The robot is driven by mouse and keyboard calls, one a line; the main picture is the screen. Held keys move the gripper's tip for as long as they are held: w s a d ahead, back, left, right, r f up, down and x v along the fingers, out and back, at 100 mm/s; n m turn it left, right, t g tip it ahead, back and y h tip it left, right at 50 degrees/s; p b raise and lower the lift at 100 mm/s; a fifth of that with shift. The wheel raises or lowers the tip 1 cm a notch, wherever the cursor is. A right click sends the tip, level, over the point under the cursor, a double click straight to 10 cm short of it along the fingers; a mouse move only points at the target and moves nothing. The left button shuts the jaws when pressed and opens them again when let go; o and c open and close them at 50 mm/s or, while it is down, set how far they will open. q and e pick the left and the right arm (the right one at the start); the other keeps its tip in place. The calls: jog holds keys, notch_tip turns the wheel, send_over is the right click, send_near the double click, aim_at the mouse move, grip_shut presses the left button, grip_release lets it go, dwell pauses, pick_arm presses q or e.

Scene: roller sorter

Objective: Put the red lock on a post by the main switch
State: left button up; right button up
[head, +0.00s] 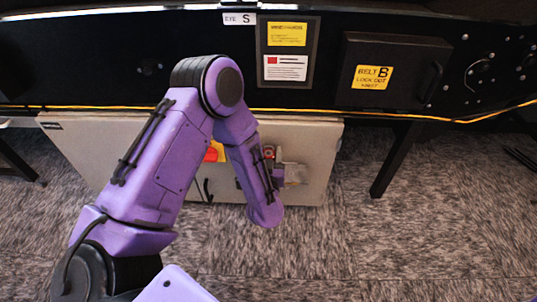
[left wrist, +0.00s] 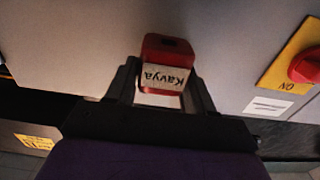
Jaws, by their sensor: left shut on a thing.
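The red lock (left wrist: 168,48) carries a pale label reading "Kavya", which is upside down in the left wrist view. My left gripper (left wrist: 165,88) is shut on it, with one dark finger on each side. The main switch, a red knob on a yellow plate (head: 212,153), is partly hidden behind my arm. In the left wrist view its red knob (left wrist: 306,66) is at the right edge, apart from the lock. I cannot make out a post.
A black box labelled "Belt B lock out" (head: 398,70) and a notice panel (head: 287,52) are above the cabinet. A yellow-orange cable (head: 330,112) runs along the black frame. A dark leg (head: 397,160) stands right of the cabinet. The carpet (head: 400,240) in front is clear.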

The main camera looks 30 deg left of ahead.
pick_arm(q)
jog(key=shift+f+b, duration=0.4)
jog(key=shift+f, duration=0.4)
pick_arm(e)
jog(key=shift+f, duration=0.7)
jog(key=shift+f, duration=0.1)
pick_arm(q)
jog(key=shift+f+b, duration=0.5)
jog(key=shift+f, duration=0.3)
jog(key=shift+s+d+f+b, duration=0.1)
jog(key=shift+f+b, duration=0.25)
jog(key=shift+f, duration=0.3)
pick_arm(e)
jog(key=shift+s+a+f+n+g, duration=0.1)
jog(key=shift+s+f+n+g, duration=0.1)
jog(key=shift+f, duration=0.25)
jog(key=shift+s+a+f+n+g, duration=0.1)
jog(key=shift+s+f, duration=0.1)
jog(key=shift+f, duration=0.2)
pick_arm(q)
jog(key=shift+f, duration=0.25)
pick_arm(e)
jog(key=shift+f, duration=0.1)
pick_arm(q)
jog(key=o, duration=1.2)
